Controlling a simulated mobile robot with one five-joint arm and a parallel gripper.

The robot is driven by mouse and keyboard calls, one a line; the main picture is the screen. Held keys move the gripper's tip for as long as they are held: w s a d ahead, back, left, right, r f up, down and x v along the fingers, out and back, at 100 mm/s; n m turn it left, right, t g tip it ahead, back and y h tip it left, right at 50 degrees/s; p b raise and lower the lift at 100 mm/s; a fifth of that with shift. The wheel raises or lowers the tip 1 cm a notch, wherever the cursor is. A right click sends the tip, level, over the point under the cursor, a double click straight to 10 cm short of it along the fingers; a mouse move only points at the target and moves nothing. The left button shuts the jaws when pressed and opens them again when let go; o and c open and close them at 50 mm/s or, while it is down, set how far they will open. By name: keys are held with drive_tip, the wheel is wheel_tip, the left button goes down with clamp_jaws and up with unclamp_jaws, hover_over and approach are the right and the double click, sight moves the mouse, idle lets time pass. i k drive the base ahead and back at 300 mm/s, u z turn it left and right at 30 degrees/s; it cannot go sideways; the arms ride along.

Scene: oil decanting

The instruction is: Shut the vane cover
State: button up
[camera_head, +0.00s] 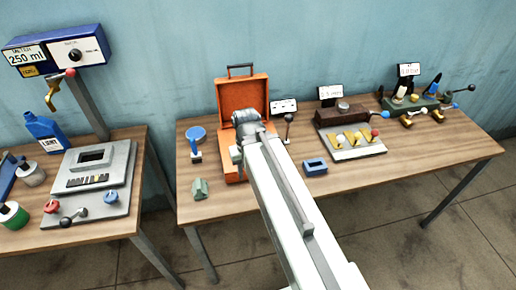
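An orange case (221,131) stands on the right-hand table, left of its middle. Its lid (243,93) is raised upright at the back, with a dark handle on top. No part is labelled as the vane cover; this raised lid is the clearest open cover, but I cannot tell that it is the one. My gripper (246,119) is at the far end of my arm, in front of the lid and over the case. Its fingers are too small and hidden to read. My arm hides much of the case's inside and right side.
A blue disc on a stand (197,138) and a green block (200,189) are left of the case. A blue frame (315,167) and a plate with yellow parts (357,142) are to the right. The left table holds a blue bottle (44,130) and a grey panel (115,163).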

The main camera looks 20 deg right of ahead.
sight(233, 94)
drive_tip(key=z, duration=0.35)
drive_tip(key=i, duration=0.5)
drive_tip(key=u, duration=1.7)
drive_tip(key=k, duration=1.2)
drive_tip(key=z, duration=0.3)
drive_tip(key=i, duration=1.1)
drive_tip(key=u, duration=0.15)
